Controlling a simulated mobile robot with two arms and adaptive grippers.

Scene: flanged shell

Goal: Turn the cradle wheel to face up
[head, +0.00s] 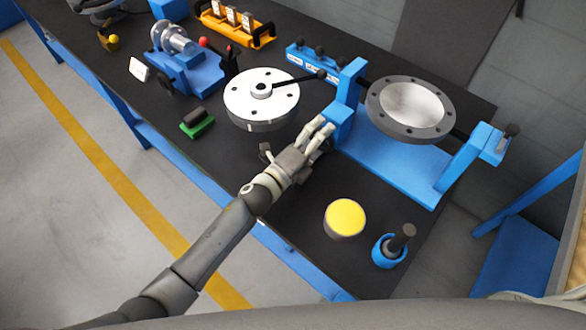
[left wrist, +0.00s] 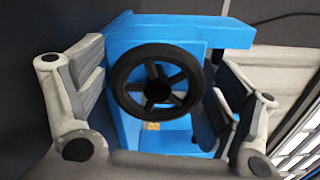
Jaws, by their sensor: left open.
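The blue cradle (head: 389,164) stands at the right of the bench and carries a grey flanged shell (head: 411,107) with a shiny round face, looking roughly upward and slightly tilted. In the left wrist view a black spoked wheel (left wrist: 156,90) sits on the near side of the blue cradle post (left wrist: 125,40). My left gripper (head: 322,134) is at the cradle's left post. Its fingers (left wrist: 150,100) are open, one on each side of the wheel; I cannot tell whether they touch it. The wheel is hidden by my gripper in the head view. My right gripper is not in view.
A white round plate (head: 285,91) with a black-handled lever stands left of the cradle. A yellow-topped cylinder (head: 345,217) and a blue holder with a dark tool (head: 389,250) stand near the front edge. A green block (head: 197,123) and blue fixture (head: 190,68) lie farther left.

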